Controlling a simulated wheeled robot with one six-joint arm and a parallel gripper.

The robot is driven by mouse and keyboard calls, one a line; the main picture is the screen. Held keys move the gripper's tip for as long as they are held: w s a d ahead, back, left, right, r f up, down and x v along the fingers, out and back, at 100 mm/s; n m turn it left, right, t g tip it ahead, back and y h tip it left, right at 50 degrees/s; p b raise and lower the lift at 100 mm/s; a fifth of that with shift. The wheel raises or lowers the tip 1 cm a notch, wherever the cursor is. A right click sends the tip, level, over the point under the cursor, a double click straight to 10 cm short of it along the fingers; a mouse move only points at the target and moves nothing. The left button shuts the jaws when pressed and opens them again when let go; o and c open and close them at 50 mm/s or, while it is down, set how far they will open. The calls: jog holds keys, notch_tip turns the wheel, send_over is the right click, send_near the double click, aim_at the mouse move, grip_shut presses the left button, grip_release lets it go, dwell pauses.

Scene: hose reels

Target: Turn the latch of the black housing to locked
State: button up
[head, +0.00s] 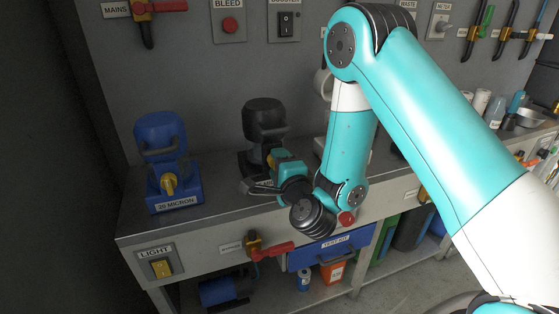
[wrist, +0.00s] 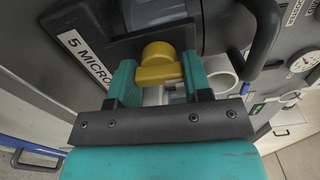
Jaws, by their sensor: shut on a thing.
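The black housing (head: 265,118) stands on the bench, left of my arm in the head view. Its yellow latch (wrist: 160,66) shows close up in the wrist view, a round hub with a short bar below it. My gripper (wrist: 160,80) has its two teal fingers on either side of this bar and is shut on it. In the wrist view the "5 MICRON" label (wrist: 84,57) is at the left of the latch. In the head view my gripper (head: 276,172) covers the latch and most of the housing's base.
A blue housing (head: 162,136) with its own yellow latch (head: 168,183) and a "20 MICRON" label stands to the left. A red-handled valve (head: 268,248) and a blue "TEST KIT" drawer (head: 331,249) are on the bench front. The grey wall is close behind.

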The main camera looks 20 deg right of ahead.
jog(key=shift+f+n, duration=0.1)
jog(key=shift+n, duration=0.4)
jog(key=o, duration=0.9)
